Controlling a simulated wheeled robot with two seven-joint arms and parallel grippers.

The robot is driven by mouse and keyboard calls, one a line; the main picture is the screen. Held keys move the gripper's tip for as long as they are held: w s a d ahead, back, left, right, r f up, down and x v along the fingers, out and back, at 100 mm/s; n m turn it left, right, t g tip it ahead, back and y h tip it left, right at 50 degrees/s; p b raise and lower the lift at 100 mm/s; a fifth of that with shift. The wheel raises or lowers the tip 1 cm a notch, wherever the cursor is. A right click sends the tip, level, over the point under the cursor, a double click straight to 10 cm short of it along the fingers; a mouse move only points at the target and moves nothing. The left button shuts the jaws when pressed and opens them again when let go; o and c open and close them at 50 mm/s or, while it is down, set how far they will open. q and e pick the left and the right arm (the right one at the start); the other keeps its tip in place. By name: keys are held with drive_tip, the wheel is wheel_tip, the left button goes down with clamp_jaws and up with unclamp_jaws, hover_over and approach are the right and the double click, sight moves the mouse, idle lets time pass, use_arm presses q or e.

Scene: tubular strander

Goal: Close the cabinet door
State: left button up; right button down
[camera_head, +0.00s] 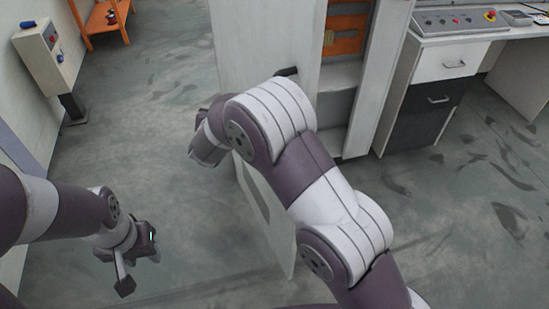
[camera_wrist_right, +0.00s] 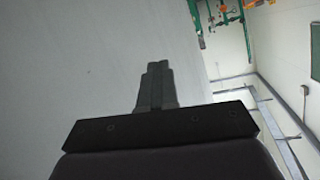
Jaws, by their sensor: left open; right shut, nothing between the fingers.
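The cabinet door (camera_head: 262,38) is a tall pale grey panel standing open, swung out from the cabinet (camera_head: 391,75). The opening to its right shows orange parts (camera_head: 347,30) inside. A dark handle (camera_head: 288,71) sits near the top of my right arm. My right arm crosses in front of the door, and its wrist is at the door's left side. The right gripper's shut, empty fingers (camera_wrist_right: 157,86) show in the right wrist view against a plain grey surface (camera_wrist_right: 90,70); I cannot tell whether they touch it. My left gripper (camera_head: 138,266) is open and empty over the floor, left of the door.
A control desk (camera_head: 460,50) with a white drawer and buttons stands at the right. A grey control box on a post (camera_head: 45,55) and an orange stand (camera_head: 100,20) are at the left. The floor (camera_head: 150,130) between them and the door is clear.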

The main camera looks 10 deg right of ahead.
drive_tip(key=s+a+f+m+g+h+b, duration=0.1)
drive_tip(key=s+f+m+g+h, duration=0.2)
drive_tip(key=s+m+g+h, duration=0.35)
drive_tip(key=s+a+f+m+g+h, duration=0.1)
drive_tip(key=s+f+m+g+h, duration=0.25)
drive_tip(key=s+h, duration=0.5)
drive_tip(key=w+d+p, duration=0.2)
drive_tip(key=w+d, duration=0.1)
drive_tip(key=d, duration=1)
drive_tip(key=shift+d+m+p, duration=0.2)
drive_tip(key=shift+m+p, duration=0.2)
drive_tip(key=shift+d, duration=0.1)
